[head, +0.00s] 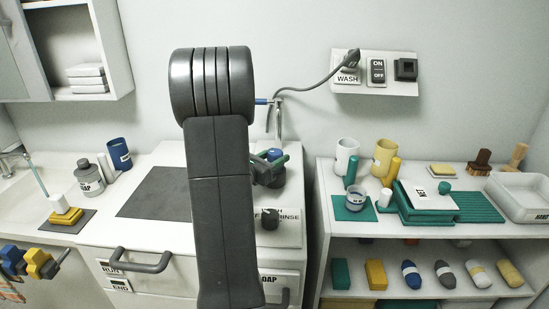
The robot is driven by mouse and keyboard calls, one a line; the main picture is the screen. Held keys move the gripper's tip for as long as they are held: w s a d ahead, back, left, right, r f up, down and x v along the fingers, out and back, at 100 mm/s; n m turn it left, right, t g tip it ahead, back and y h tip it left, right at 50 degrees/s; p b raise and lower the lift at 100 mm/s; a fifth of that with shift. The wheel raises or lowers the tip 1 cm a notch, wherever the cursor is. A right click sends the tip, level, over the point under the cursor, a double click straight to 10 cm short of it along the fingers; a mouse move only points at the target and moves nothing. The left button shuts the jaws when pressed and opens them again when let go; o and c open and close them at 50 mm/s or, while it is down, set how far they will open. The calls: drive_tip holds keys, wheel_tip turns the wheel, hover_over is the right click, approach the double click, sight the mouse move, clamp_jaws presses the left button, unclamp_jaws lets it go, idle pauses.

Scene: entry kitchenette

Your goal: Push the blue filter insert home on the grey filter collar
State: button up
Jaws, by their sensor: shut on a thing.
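The blue filter insert (274,154) shows as a small blue top on the white counter unit, just right of my arm. My gripper (271,166) is at it, with its greenish fingers shut on it. The dark grey filter collar (273,180) shows below the fingers, and the insert appears to be over it. My arm and fingers hide part of both. At this size I cannot tell how deep the insert sits or whether it is tilted.
A dark knob (270,214) stands on the unit in front of the collar. A hose (308,88) runs to the wall plug. A dark mat (156,192) lies left of my arm. The shelf (400,232) at right holds cups, a green box and a white tray.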

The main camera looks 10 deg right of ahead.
drive_tip(key=shift+f+b, duration=1.25)
drive_tip(key=shift+f, duration=0.05)
drive_tip(key=o, duration=1.5)
drive_tip(key=shift+c, duration=0.2)
drive_tip(key=v, duration=1.3)
drive_tip(key=shift+s+a+r+b, duration=0.1)
drive_tip(key=shift+s+a+b, duration=0.15)
drive_tip(key=shift+a+b, duration=0.15)
drive_tip(key=shift+d, duration=0.1)
drive_tip(key=p+x, duration=0.1)
drive_tip(key=x, duration=1.2)
drive_tip(key=shift+w+d, duration=0.3)
drive_tip(key=shift+s+a, duration=0.1)
drive_tip(key=shift+a, duration=0.05)
